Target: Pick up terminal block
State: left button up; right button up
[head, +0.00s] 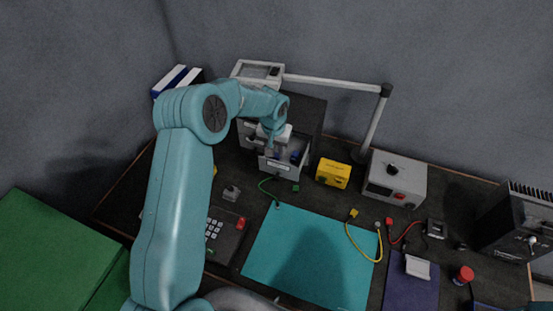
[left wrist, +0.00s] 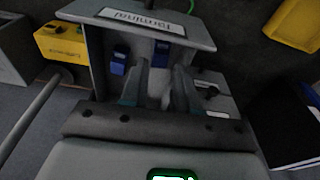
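A pulled-out grey drawer (head: 283,168) at the back middle holds blue terminal blocks. Its white label, partly readable as "Termina…", shows in the left wrist view (left wrist: 142,19). There, one blue terminal block (left wrist: 119,60) lies left of my fingers, and another blue piece (left wrist: 161,50) shows beyond the fingertips near the front wall. My left gripper (left wrist: 160,78) points down into the drawer with its fingers apart and nothing visible between them. In the head view, my left gripper (head: 270,140) is over the drawer, partly hidden by its own wrist. My right gripper is not in view.
A yellow box (head: 333,173) and a grey power unit (head: 394,181) stand right of the drawer. A lamp arm (head: 335,81) crosses behind. A teal mat (head: 310,255) lies clear in front. A keypad device (head: 222,232) and small grey part (head: 231,193) are left.

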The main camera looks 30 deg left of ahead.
aim_at(277, 155)
pick_arm(q)
jog(key=f, duration=0.2)
jog(key=w+f, duration=0.1)
jog(key=f, duration=0.1)
jog(key=shift+a+f+b, duration=0.1)
jog(key=shift+a+b, duration=0.1)
jog(key=shift+b, duration=0.2)
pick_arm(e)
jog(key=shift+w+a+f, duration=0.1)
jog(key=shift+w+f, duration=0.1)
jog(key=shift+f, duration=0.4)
pick_arm(q)
jog(key=shift+s+d+r, duration=0.1)
jog(key=shift+s+r, duration=0.1)
jog(key=shift+r, duration=0.05)
jog(key=c, duration=0.5)
jog(key=shift+w+f, duration=0.1)
jog(key=shift+f, duration=0.05)
grip_shut()
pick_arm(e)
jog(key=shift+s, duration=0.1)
